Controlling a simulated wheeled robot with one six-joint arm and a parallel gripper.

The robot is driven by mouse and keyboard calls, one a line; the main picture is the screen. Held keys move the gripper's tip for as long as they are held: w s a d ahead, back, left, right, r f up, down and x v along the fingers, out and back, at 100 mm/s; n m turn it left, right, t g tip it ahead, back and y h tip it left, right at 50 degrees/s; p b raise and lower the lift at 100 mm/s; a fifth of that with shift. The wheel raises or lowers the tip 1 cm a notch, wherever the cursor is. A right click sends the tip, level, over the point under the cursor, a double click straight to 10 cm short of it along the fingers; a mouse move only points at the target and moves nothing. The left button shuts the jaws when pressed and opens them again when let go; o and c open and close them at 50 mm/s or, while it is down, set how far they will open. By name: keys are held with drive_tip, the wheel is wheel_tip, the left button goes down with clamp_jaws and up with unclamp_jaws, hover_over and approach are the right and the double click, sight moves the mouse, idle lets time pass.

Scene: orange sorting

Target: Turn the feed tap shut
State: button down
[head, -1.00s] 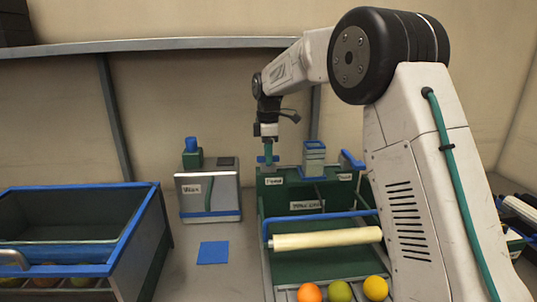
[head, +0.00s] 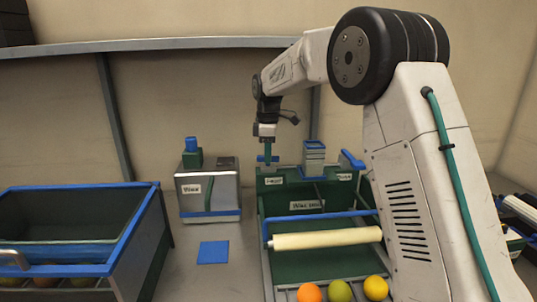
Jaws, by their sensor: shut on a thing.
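The feed tap (head: 261,159) is a small blue handle on the back left of the green machine (head: 262,205), above a small white label (head: 273,181) too blurred to read surely. My gripper (head: 267,155) points down from above and is shut on the tap handle. The fingers are small in the head view and cover part of the handle. A second blue tap handle (head: 352,160) is on the back right of the machine, apart from my gripper.
A cream roller (head: 325,239) crosses the machine; several fruits, including an orange one (head: 309,292), lie in front. A metal wax box (head: 222,188) stands left, a blue-rimmed crate (head: 142,222) further left. A blue square (head: 213,252) lies between.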

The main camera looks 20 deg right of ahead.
drive_tip(key=m, duration=1.2)
drive_tip(key=shift+m, duration=2.1)
drive_tip(key=c, duration=1.4)
unclamp_jaws()
